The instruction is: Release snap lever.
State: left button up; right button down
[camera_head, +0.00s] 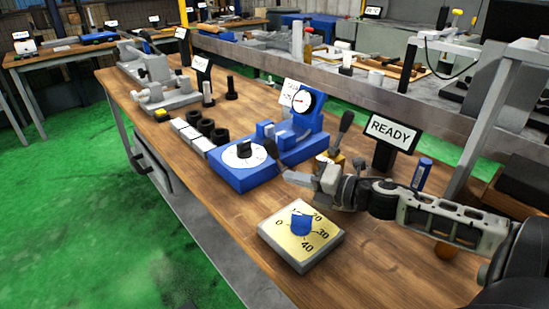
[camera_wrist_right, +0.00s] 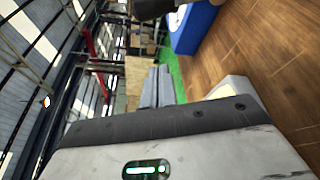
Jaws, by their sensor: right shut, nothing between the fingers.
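A blue gauge fixture (camera_head: 245,176) with a round dial indicator (camera_head: 304,100) stands on the wooden bench. A dark-handled lever (camera_head: 271,150) tilts up and left at its near right side. A second black-handled lever (camera_head: 345,124) stands tilted farther back; I cannot tell which one is the snap lever. My right gripper (camera_head: 288,177) reaches in from the right, shut and empty, its tip close to the first lever's lower end. I cannot tell if they touch. In the right wrist view, part of the blue fixture (camera_wrist_right: 193,27) shows at the top. My left gripper is not in view.
A block with a numbered dial and blue knob (camera_head: 301,236) sits just below my right gripper. A READY sign (camera_head: 391,131) stands behind my right arm. Black rings (camera_head: 206,127) and pale blocks lie left of the fixture. The bench's front left edge is clear.

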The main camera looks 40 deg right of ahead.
aim_at(275, 157)
jog(key=p+x, duration=0.1)
jog(key=x, duration=0.8)
jog(key=shift+w+r, duration=0.1)
jog(key=shift+w, duration=0.2)
pick_arm(q)
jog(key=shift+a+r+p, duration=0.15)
jog(key=shift+p, duration=0.2)
pick_arm(e)
jog(key=d, duration=0.1)
jog(key=d+r, duration=0.1)
jog(key=d, duration=0.1)
jog(key=shift+w+d+r, duration=0.15)
jog(key=shift+w+d, duration=0.05)
jog(key=shift+w, duration=0.05)
